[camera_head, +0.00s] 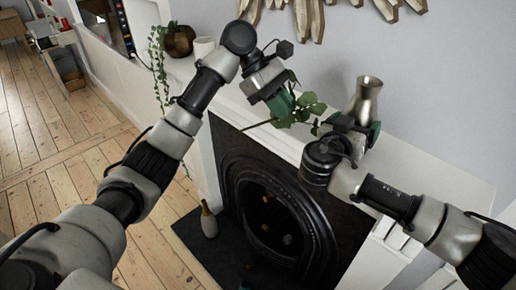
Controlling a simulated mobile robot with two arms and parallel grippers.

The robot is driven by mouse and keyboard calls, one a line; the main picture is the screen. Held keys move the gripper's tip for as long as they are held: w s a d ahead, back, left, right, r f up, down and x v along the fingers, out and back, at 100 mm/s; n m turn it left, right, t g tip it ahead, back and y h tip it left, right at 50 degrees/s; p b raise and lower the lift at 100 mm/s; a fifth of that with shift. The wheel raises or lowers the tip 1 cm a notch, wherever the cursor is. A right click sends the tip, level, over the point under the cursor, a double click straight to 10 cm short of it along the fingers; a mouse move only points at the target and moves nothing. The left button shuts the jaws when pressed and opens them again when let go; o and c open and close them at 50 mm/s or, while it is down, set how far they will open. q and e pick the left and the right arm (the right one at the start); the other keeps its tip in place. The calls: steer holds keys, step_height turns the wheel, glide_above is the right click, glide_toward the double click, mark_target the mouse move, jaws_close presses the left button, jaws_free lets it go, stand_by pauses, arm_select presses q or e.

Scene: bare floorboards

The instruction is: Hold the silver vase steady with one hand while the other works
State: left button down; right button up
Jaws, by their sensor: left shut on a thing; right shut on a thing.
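The silver vase (367,92) stands upright on the white mantel, its flared mouth and upper body showing. My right gripper (364,128) is shut on its lower body, and the gripper and wrist hide the base. My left gripper (282,102) is to the left of the vase and points down. It is shut on a green leafy stem (302,109). The leaves spread toward the vase, and the stem end sticks out to the lower left. The stem is outside the vase mouth. The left fingertips are partly hidden by leaves.
The white mantel (440,160) runs above a black fireplace (283,215). A bottle-shaped vase (208,221) stands on the hearth. Wooden wall decor hangs above.

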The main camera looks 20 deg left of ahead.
arm_select(q)
steer(key=w+d+r+n+t+h, duration=0.25)
steer(key=d+r, duration=0.25)
steer(key=r, duration=0.6)
steer(key=w+d+r+n+t+h, duration=0.1)
steer(key=d+r+n+t+h, duration=0.3)
steer(key=r, duration=0.7)
steer(key=w+d+r+n+t+h, duration=0.15)
steer(key=d+r, duration=0.35)
steer(key=r, duration=0.7)
arm_select(e)
steer(key=shift+d, duration=0.1)
arm_select(q)
step_height(320, 180, down, 14)
steer(key=shift+w+d, duration=0.15)
steer(key=shift+w, duration=0.15)
steer(key=c, duration=1.1)
jaws_free()
